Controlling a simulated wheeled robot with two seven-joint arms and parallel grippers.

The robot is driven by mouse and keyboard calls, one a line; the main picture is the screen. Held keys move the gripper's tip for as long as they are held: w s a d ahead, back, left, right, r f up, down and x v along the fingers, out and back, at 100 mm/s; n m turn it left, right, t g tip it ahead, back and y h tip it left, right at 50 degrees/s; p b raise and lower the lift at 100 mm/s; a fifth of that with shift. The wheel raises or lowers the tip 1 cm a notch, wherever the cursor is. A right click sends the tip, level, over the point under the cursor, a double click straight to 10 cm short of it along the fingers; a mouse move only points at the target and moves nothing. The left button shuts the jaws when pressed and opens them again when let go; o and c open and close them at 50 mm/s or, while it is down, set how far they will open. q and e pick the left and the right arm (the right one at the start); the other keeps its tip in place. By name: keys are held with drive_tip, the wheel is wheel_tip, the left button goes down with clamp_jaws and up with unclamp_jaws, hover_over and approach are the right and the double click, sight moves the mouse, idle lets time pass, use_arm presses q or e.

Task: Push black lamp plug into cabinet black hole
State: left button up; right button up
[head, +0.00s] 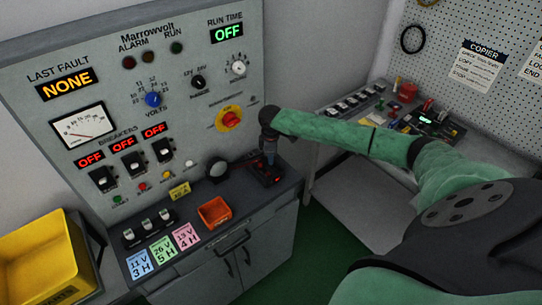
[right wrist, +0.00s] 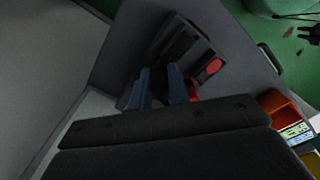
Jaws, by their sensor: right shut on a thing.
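My right gripper (head: 269,156) points down over a black block with red parts (head: 264,174) at the right end of the cabinet's grey counter. In the right wrist view its two blue fingers (right wrist: 161,80) are close together at the dark slotted block (right wrist: 184,45), which has a red round spot. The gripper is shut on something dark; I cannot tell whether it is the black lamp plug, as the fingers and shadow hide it. No black hole can be made out clearly. The grey cabinet panel (head: 190,100) stands behind. My left gripper is not in view.
A round dark lamp-like object (head: 217,169) and an orange bin (head: 214,212) are left of the block. Coloured cards (head: 163,248) and a switch strip (head: 146,230) lie further left. A yellow crate (head: 40,262) is at lower left. A bench (head: 395,120) stands at right.

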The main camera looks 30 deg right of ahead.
drive_tip(key=shift+f, duration=0.1)
idle(0.4)
drive_tip(key=shift+r, duration=1.5)
drive_tip(key=shift+f, duration=1.3)
idle(3.9)
drive_tip(key=shift+r, duration=1.25)
